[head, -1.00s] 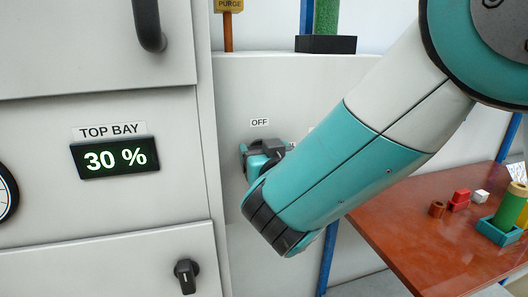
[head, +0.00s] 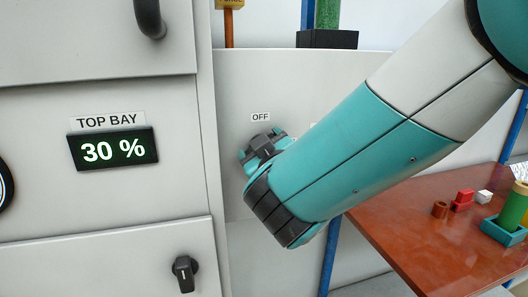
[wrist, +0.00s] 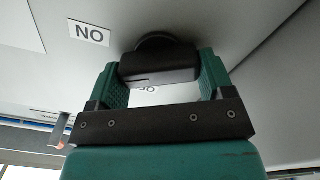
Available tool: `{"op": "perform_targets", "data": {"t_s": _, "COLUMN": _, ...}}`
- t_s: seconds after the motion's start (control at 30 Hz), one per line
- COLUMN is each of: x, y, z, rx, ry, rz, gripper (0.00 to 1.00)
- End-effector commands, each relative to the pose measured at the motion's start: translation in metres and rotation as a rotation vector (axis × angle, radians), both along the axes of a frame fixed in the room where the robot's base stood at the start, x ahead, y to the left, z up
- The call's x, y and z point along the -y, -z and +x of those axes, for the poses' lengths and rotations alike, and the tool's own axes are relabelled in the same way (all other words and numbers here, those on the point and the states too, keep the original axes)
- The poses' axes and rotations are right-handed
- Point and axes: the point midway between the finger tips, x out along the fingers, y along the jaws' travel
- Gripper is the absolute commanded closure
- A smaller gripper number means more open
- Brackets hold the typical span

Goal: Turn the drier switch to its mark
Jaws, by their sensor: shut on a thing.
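The drier switch (head: 262,145) is a black rotary knob on a grey panel, under a white OFF label (head: 260,117). My gripper (head: 263,147) is shut on it, with a teal finger on each side. In the head view my wrist hides part of the switch and most of a second label to its right. In the wrist view the black knob (wrist: 160,62) sits between the teal fingers (wrist: 163,72). An upside-down ON label (wrist: 89,32) is to its left there, and another label shows partly behind the knob.
The cabinet at left carries a TOP BAY display (head: 113,149) reading 30 % and another black knob (head: 185,273) lower down. A brown table (head: 410,245) with small blocks and a teal tray stands at right, below my arm. A purge sign (head: 229,3) is above the panel.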

Motion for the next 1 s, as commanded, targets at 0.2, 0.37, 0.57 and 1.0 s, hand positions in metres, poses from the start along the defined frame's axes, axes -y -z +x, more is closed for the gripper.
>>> {"op": "perform_targets", "data": {"t_s": 0.2, "x": -0.0014, "y": 0.0016, "z": -0.0006, "rx": 0.056, "ry": -0.001, "rz": -0.195, "gripper": 0.49}}
{"op": "perform_targets", "data": {"t_s": 0.37, "x": -0.0021, "y": 0.0018, "z": -0.0008, "rx": 0.098, "ry": -0.001, "rz": -0.342, "gripper": 0.49}}
{"op": "perform_targets", "data": {"t_s": 0.57, "x": -0.0028, "y": 0.0024, "z": -0.001, "rx": 0.151, "ry": -0.001, "rz": -0.526, "gripper": 0.49}}
{"op": "perform_targets", "data": {"t_s": 1.0, "x": -0.0035, "y": 0.0042, "z": -0.0011, "rx": 0.248, "ry": -0.002, "rz": -0.864, "gripper": 0.49}}
